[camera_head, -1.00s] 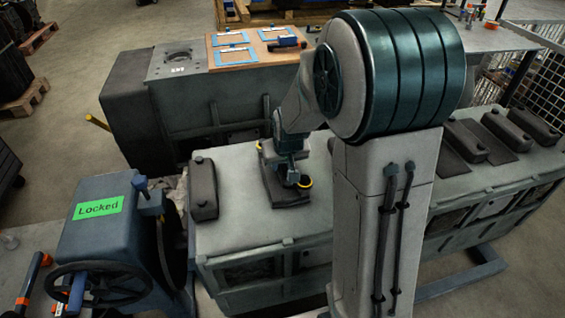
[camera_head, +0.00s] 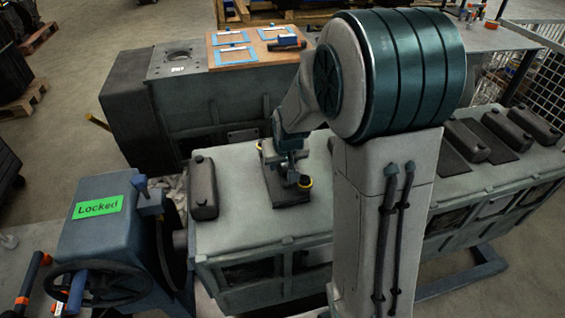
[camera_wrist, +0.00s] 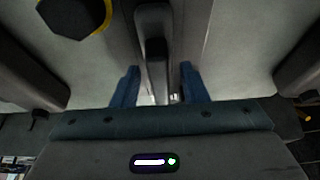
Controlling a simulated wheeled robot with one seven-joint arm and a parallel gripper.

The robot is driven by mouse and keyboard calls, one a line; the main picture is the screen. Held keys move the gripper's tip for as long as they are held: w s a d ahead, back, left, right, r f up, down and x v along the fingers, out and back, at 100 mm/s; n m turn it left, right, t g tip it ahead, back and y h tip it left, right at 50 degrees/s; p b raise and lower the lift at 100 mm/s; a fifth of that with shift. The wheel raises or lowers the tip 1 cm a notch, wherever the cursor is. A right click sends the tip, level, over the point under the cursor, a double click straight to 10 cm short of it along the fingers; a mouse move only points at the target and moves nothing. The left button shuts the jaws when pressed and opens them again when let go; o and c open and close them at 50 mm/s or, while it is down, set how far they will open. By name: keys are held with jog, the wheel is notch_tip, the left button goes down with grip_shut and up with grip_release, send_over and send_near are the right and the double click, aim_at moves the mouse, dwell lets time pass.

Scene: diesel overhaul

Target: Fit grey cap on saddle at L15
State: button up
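My gripper (camera_head: 290,172) is low over a dark flat plate (camera_head: 275,192) on the pale top of the long engine block (camera_head: 240,225). In the wrist view its two blue fingers (camera_wrist: 160,88) stand apart, with pale surface showing between them and a narrow dark grey part (camera_wrist: 153,35). I cannot tell whether that part is the grey cap or the saddle, and its lower end is hidden between the fingers. Yellow-ringed dark round pieces (camera_head: 305,183) sit near the plate; one shows in the wrist view (camera_wrist: 75,15). No L15 mark is readable.
A dark cap-like block (camera_head: 203,188) lies left of the plate. Several similar blocks (camera_head: 533,126) stand on the block's right part. A blue turning unit with a green "Locked" sign (camera_head: 98,207) and a handwheel (camera_head: 95,285) stands left. My arm hides the block's middle.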

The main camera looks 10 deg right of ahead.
jog(key=shift+o, duration=0.6)
jog(key=shift+s+f, duration=0.1)
jog(key=shift+f, duration=0.05)
jog(key=v, duration=1.4)
